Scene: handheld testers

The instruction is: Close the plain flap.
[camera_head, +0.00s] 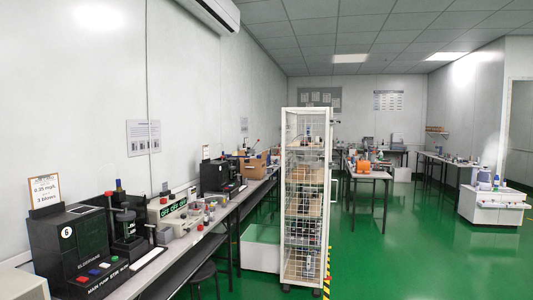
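I cannot make out a plain flap for certain from here. A brown cardboard box (252,165) stands far along the left bench; it is too small to tell how its flaps lie. My gripper is not in view.
A long bench (203,230) with testers runs along the left wall, with a black numbered unit (68,245) nearest. A stool (203,272) stands below it. A table (372,176) and a white cart (490,206) stand at right. Green floor (415,255) is clear.

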